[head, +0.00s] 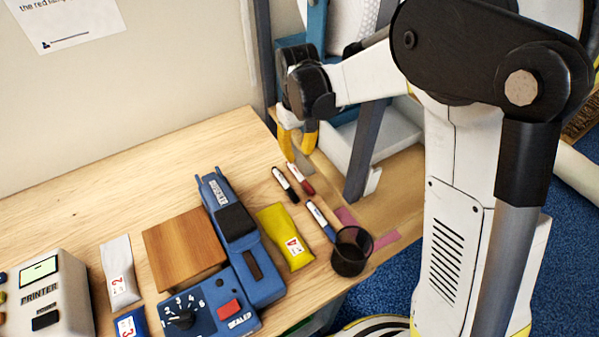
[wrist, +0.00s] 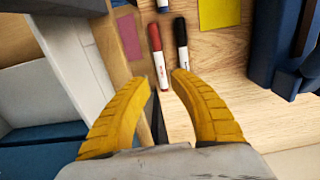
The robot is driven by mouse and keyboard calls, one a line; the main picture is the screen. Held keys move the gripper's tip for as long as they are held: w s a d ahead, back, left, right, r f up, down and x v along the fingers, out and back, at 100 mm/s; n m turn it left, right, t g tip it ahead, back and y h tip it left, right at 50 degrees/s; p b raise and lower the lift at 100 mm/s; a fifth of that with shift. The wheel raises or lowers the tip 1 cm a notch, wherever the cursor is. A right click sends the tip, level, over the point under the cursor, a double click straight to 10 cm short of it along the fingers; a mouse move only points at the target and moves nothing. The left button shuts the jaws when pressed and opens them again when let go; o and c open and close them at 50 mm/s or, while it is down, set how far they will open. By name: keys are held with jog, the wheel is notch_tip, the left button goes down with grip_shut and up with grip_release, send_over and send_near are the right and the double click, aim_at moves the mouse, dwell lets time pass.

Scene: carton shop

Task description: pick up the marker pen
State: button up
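Three marker pens lie on the wooden bench at its right end: one with a black part (head: 285,185), one with a red part (head: 300,178) and one with a blue part (head: 321,221). In the wrist view, the red marker (wrist: 157,52) and the black marker (wrist: 182,48) lie side by side just beyond the fingertips, and a third is cut off at the top edge. My gripper (head: 297,140) is above the bench, behind the red and black markers. Its yellow fingers (wrist: 161,82) are apart, with no marker between them.
A dark see-through cup (head: 352,251) stands near the blue marker. A yellow packet (head: 285,236), a blue sealer (head: 243,247) and a wooden block (head: 184,249) are to the left. A grey upright post (head: 366,150) stands right of the markers. Bare bench lies behind the sealer.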

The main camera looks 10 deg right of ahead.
aim_at(299, 174)
notch_tip(299, 174, down, 9)
jog(key=b, duration=0.3)
jog(key=shift+s+r, duration=0.1)
jog(key=shift+r, duration=0.1)
grip_shut()
